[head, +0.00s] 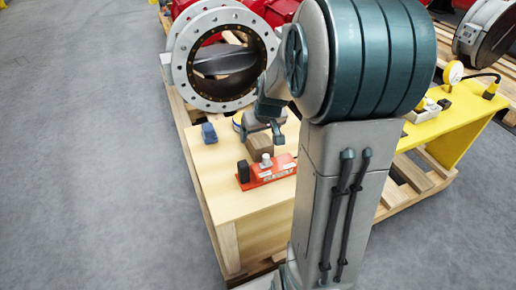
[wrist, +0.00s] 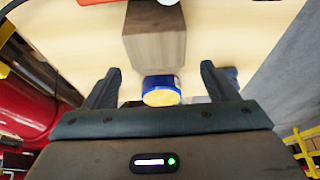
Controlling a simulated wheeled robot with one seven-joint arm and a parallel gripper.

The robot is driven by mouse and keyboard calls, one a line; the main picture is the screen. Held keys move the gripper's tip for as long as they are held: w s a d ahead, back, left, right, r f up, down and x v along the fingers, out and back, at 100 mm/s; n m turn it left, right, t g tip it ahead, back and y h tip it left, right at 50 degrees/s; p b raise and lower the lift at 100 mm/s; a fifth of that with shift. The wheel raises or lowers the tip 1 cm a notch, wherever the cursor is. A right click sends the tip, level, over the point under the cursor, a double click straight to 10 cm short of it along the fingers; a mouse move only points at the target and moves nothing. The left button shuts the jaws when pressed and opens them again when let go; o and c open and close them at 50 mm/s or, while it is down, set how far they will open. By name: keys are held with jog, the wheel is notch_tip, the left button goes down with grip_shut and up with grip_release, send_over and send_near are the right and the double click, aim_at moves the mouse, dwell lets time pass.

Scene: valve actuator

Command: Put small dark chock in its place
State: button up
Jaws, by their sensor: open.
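A brown wooden block (head: 259,145), the darkest chock-like piece I make out, stands on the light wooden table (head: 240,205). It also shows in the wrist view (wrist: 155,35), just beyond my fingertips and not between them. My gripper (head: 262,130) is over the table by the block, with its fingers apart. In the wrist view my gripper (wrist: 161,82) has a round blue tin with a yellow face (wrist: 161,90) in line with the gap, apart from both fingers. I cannot tell which spot is the chock's place.
A red device (head: 268,172) with a pale knob and a black piece (head: 243,171) stands near the block. A blue object (head: 208,132) lies at the table's left edge. A large flanged valve (head: 182,62) stands behind. A yellow bench (head: 455,115) is at the right.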

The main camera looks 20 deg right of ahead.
aim_at(258, 136)
jog(key=b+x, duration=0.2)
jog(key=x, duration=0.4)
jog(key=shift+w+d+r+b, duration=0.1)
jog(key=shift+w+b, duration=0.05)
jog(key=shift+b, duration=0.15)
jog(key=shift+r, duration=0.1)
jog(key=c, duration=1.3)
jog(key=shift+r, duration=0.1)
